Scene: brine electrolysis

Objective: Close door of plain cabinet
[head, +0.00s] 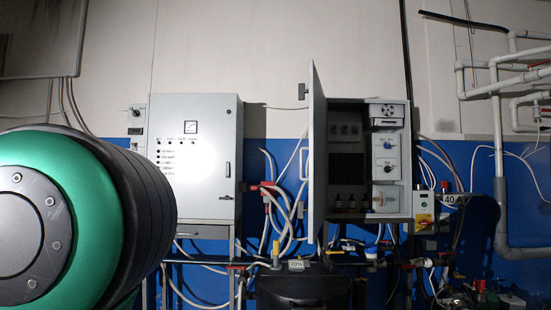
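The open cabinet (346,205) stands right of the middle in the head view. Its plain grey door (317,150) is swung out on the left side and shows nearly edge-on. Inside are a dark panel, switches and grey modules with blue knobs. Another cabinet (196,160), with a gauge and indicator lights on its shut front, hangs to the left. A green and black link of my arm fills the lower left, close to the camera. My gripper is not in view, and nothing of mine visibly touches the door.
Cables and red connectors (268,193) hang between the two cabinets. A dark container (300,288) with a "70%" label and pipes with valves stand below. Grey pipes (499,150) run along the right wall. A small switch box (424,212) sits right of the open cabinet.

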